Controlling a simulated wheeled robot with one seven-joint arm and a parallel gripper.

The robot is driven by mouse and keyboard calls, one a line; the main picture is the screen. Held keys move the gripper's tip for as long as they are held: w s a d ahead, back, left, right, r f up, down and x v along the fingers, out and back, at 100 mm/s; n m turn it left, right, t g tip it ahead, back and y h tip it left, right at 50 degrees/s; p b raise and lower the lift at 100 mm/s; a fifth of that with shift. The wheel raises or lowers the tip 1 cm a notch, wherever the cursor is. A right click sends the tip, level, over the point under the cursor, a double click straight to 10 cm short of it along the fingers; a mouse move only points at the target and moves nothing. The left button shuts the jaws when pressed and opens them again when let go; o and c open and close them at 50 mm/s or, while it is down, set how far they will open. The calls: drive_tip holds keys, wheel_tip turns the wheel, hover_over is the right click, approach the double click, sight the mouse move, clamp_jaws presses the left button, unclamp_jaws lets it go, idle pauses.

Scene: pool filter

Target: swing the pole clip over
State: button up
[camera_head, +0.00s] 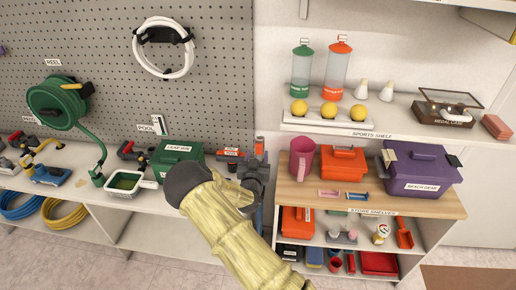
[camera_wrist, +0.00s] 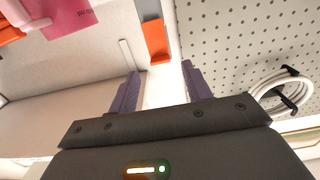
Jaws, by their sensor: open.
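An orange bracket-like part, which seems to be the pole clip (camera_wrist: 155,40), is on the wall beside the pegboard edge in the wrist view. An orange piece at the same place (camera_head: 259,146) shows in the head view, small and partly cut off by dark parts below it. My gripper (camera_wrist: 161,88) is open and empty, its two purple-grey fingers apart. The orange part lies beyond the fingertips, roughly in line with the gap, and is not touched. I cannot tell how the clip is turned.
The pegboard (camera_head: 110,80) holds a white hose ring (camera_head: 164,73) and a green reel (camera_head: 55,103). A green bin (camera_head: 176,158) stands left of my arm. A pink mug (camera_head: 302,158), an orange box (camera_head: 343,162) and a purple cooler (camera_head: 418,170) stand on the right shelf.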

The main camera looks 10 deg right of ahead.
sight(258, 147)
drive_tip(key=shift+p+x, duration=0.3)
drive_tip(key=shift+x, duration=1.4)
drive_tip(key=c, duration=1)
